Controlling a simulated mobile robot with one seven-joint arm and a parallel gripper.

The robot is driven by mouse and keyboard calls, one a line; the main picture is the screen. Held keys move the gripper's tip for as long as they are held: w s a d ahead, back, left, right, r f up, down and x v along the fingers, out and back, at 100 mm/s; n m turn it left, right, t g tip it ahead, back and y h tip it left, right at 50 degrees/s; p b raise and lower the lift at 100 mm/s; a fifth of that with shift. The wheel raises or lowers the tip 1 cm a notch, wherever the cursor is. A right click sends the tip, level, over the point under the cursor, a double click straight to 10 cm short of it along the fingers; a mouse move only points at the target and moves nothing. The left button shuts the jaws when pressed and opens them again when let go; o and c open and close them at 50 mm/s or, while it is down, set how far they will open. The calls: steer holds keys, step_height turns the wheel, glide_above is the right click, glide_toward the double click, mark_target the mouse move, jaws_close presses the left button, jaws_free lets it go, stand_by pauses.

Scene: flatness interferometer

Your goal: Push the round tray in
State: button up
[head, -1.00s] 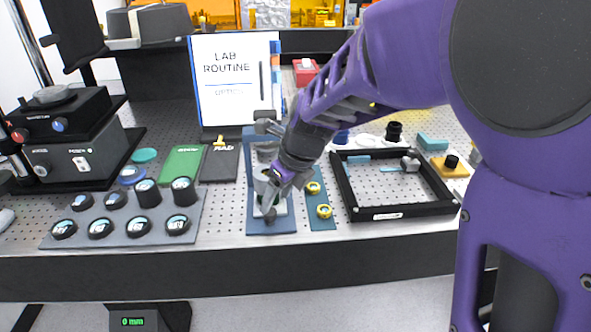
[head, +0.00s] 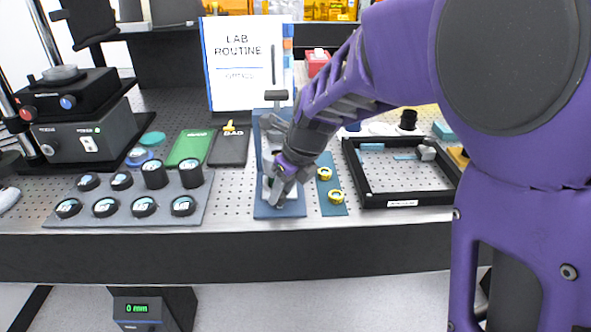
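My purple arm reaches in from the right, and my gripper (head: 277,186) points down at the blue instrument (head: 259,208) in the middle of the bench. The instrument has a flat blue base, an upright back and a dark top piece (head: 276,95). The gripper is over the front part of the base, where a pale piece shows beside the fingers. The round tray cannot be made out clearly; my gripper and wrist cover that area. The fingers are too small and overlapped to tell whether they are open or shut, or whether they touch anything.
A grey plate (head: 120,214) with several round black-rimmed optics lies left. A blue strip (head: 333,208) with two brass rings lies just right of the instrument, then a black-framed tray (head: 406,199). A lab routine board (head: 241,85) stands behind. The bench's front edge is close.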

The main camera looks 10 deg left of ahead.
jaws_close()
stand_by(1.0)
